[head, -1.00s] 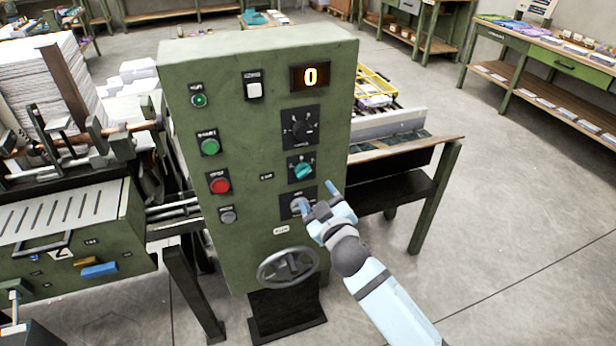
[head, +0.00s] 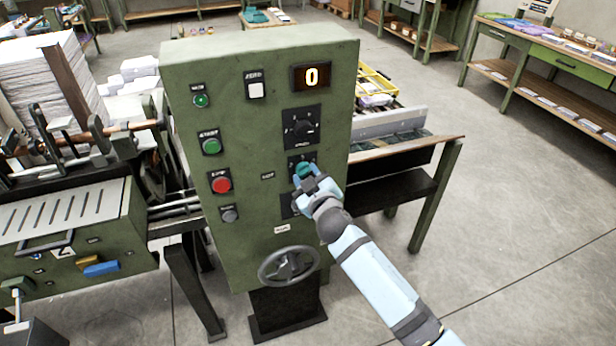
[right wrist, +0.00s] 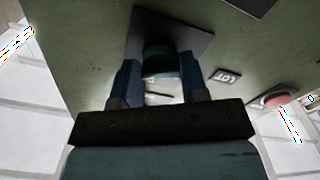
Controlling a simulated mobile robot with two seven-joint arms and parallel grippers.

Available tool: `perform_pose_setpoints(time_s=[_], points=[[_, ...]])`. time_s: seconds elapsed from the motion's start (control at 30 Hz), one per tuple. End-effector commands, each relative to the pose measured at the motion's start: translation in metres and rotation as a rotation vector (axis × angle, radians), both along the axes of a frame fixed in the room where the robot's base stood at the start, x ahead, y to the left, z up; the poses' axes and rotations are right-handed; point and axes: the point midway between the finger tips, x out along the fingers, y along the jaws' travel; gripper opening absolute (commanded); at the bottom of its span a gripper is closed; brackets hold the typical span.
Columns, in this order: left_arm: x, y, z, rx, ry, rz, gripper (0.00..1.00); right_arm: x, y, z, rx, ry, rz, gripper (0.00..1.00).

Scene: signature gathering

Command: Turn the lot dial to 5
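The lot dial is a teal knob (head: 303,169) on a black plate on the green control panel, partly hidden behind my right gripper in the head view. In the right wrist view the teal knob (right wrist: 160,62) sits between the two fingers, beside the LOT label (right wrist: 228,76). My right gripper (head: 312,184) is at the panel front. In the right wrist view its fingers (right wrist: 161,80) are apart, one on each side of the knob, with narrow gaps visible. The dial's scale marks are too small to read. My left gripper is not in view.
A black dial (head: 303,128) is above the teal knob, and another plate below it is partly covered by my gripper. Green (head: 211,146) and red (head: 221,183) buttons are on the left. A handwheel (head: 289,265) is below. The display (head: 311,76) reads 0.

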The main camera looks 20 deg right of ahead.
Motion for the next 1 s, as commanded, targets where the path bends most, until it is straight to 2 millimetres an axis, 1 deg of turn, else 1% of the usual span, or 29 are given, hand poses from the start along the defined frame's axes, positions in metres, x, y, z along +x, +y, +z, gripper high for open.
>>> perform_pose_setpoints(time_s=[0.27, 0.47, 0.73, 1.0], points=[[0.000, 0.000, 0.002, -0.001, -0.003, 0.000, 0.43, 0.000, 0.000, 0.000, -0.011, 0.000, 0.000, 0.17], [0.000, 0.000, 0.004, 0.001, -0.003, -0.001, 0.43, 0.000, 0.000, 0.001, -0.078, -0.001, 0.000, 0.17], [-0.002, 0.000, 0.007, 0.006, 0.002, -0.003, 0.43, 0.000, -0.001, 0.002, -0.281, -0.009, 0.000, 0.17], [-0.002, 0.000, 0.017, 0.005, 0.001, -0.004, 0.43, 0.000, -0.001, 0.003, -0.538, -0.017, 0.000, 0.17]])
